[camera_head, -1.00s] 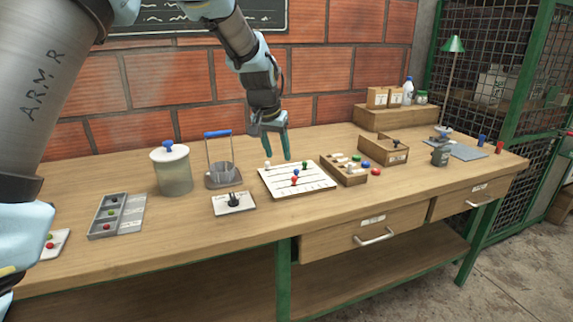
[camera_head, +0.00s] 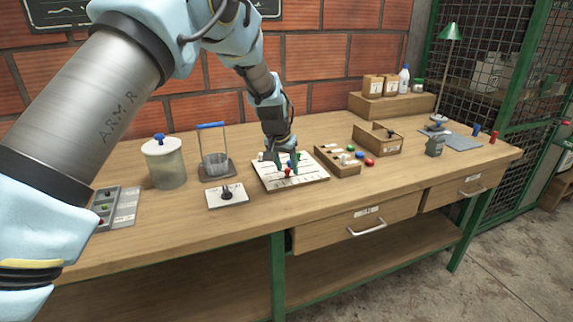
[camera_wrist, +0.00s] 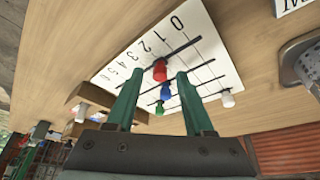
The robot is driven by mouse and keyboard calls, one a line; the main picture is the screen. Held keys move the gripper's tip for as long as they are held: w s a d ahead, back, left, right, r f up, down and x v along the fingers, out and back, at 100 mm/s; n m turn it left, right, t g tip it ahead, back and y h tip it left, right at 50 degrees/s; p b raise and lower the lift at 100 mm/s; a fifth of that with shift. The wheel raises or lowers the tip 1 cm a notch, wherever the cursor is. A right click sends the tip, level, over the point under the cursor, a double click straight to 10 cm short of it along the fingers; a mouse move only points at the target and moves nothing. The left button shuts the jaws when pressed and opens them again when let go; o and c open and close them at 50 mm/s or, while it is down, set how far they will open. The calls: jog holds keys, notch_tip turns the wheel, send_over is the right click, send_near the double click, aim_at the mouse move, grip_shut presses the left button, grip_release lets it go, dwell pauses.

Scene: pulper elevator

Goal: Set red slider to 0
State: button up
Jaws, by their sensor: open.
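The white slider board (camera_head: 264,178) lies on the bench, with slots and coloured knobs. In the wrist view the board (camera_wrist: 215,50) shows a row of numbers from 0 to 6. The red slider (camera_wrist: 160,70) sits in a slot, just beyond and between my fingertips; in the head view the red slider (camera_head: 288,172) shows at the fingers. My gripper (camera_wrist: 157,78) is open with green fingers spread; in the head view my gripper (camera_head: 287,165) is low over the board. No contact with the red slider is clear.
A wooden tray of coloured pieces (camera_head: 337,160) stands right of the board, with an open box (camera_head: 377,139) beyond. A lidded jar (camera_head: 165,163), a blue-handled holder (camera_head: 215,163) and a small switch plate (camera_head: 228,194) stand left. The bench front is clear.

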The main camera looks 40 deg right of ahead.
grip_shut()
dwell(0.5)
dwell(1.0)
